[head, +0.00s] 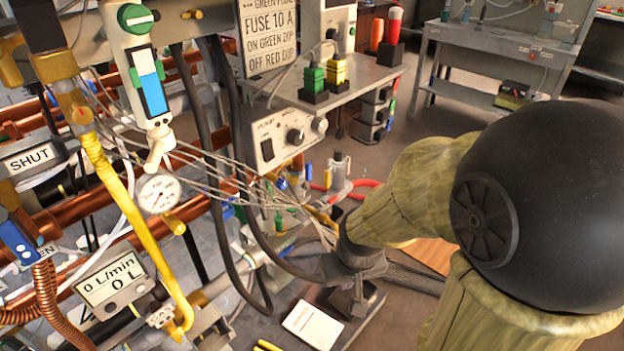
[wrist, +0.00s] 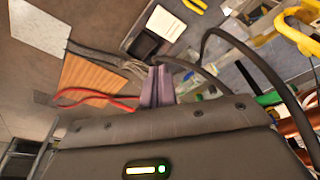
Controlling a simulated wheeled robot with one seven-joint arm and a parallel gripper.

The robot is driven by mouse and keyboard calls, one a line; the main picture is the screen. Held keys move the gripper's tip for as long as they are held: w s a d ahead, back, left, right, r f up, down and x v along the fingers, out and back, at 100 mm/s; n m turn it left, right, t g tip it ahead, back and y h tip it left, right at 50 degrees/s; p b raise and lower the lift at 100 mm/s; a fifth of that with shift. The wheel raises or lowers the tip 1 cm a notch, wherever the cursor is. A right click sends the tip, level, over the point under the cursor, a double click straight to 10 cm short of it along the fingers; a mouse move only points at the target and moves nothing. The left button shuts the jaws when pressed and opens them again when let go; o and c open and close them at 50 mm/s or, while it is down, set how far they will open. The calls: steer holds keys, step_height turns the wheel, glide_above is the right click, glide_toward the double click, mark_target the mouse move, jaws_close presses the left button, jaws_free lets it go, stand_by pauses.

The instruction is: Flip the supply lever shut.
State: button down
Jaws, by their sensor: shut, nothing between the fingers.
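A blue handle (head: 18,243) with pale dots shows at the left edge of the head view, on the copper pipework. It lies beside a partly covered label ending in "EN" (head: 43,257). A "SHUT" sign (head: 30,158) is above it. I cannot tell for sure that this handle is the supply lever. My gripper (head: 357,283) is low in the middle of the head view, far to the right of the handle and pointing down; its fingertips are hard to make out there. In the wrist view its fingers (wrist: 158,78) are together and empty.
A yellow hose (head: 125,210), a round gauge (head: 158,193) and a flow meter (head: 113,280) crowd the left. Thin wires and black hoses (head: 230,200) hang between the pipes and my arm. A black box (wrist: 147,45) with cables lies near my fingers.

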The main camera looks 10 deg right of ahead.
steer(key=n+t+y+b, duration=0.4)
steer(key=n+t+y, duration=0.3)
steer(key=n+t, duration=1.1)
glide_toward(308, 178)
steer(key=s+r+n+g, duration=0.3)
steer(key=r+n+g, duration=0.1)
steer(key=r, duration=0.1)
steer(key=shift+s+d, duration=0.1)
steer(key=b+x, duration=0.2)
steer(key=x, duration=0.8)
steer(key=shift+r, duration=0.15)
